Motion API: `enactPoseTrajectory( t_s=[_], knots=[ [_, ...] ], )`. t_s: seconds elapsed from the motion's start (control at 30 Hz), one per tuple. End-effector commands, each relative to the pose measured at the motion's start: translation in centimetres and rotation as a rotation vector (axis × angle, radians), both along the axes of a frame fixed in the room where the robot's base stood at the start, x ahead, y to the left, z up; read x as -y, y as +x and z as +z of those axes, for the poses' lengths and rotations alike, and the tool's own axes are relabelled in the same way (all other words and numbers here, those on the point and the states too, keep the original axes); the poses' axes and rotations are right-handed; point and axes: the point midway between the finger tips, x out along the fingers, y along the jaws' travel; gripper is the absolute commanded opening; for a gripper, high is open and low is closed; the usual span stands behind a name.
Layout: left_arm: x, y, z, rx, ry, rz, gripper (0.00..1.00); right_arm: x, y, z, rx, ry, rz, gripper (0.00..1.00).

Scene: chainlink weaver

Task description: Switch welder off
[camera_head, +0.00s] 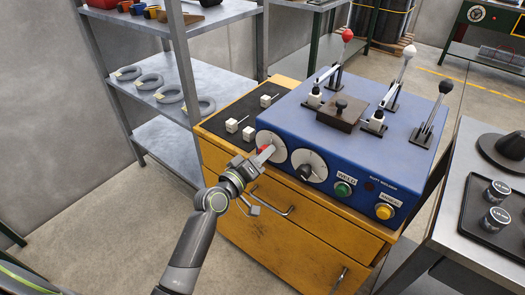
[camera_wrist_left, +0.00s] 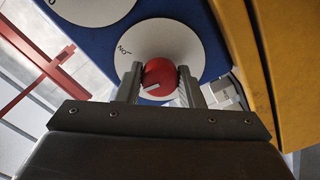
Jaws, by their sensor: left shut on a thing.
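The blue welder (camera_head: 345,155) stands on a yellow drawer cabinet. Its front has two white dials; the left dial (camera_head: 272,141) carries a red knob (camera_head: 266,150). My left gripper (camera_head: 263,154) is at that knob, its fingers on both sides of it. In the left wrist view the red knob (camera_wrist_left: 159,78) sits between the fingertips (camera_wrist_left: 161,88) of the shut gripper. A white line on the knob points left and slightly down there, away from the upside-down "ON" mark (camera_wrist_left: 124,50) on the dial. My right gripper is in neither view.
The second dial (camera_head: 309,166) has a black knob. Green (camera_head: 342,189) and yellow (camera_head: 384,211) buttons are on the front, levers on top. A grey shelf (camera_head: 150,75) with rings stands left, a table with a black tray (camera_head: 480,225) right. Drawer handles (camera_head: 272,200) stick out below.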

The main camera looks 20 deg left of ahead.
Motion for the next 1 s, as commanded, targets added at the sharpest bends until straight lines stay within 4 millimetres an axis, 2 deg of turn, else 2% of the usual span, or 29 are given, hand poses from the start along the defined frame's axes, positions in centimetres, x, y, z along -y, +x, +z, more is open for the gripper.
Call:
enactPoseTrajectory(
  t_s=[0.33,0.87,0.9,1.0],
  knots=[
    [0.01,-0.03,-0.03,-0.051,-0.134,0.001,0.11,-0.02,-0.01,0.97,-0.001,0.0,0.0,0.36],
    [0.01,-0.03,-0.07,-0.059,-0.159,0.0,0.11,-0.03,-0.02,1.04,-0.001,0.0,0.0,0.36],
    [0.01,-0.03,-0.07,-0.059,-0.159,0.0,0.35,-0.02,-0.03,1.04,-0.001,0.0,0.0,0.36],
    [0.01,-0.03,-0.05,-0.059,-0.158,0.0,0.48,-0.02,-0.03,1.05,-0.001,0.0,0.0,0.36]
  ],
)
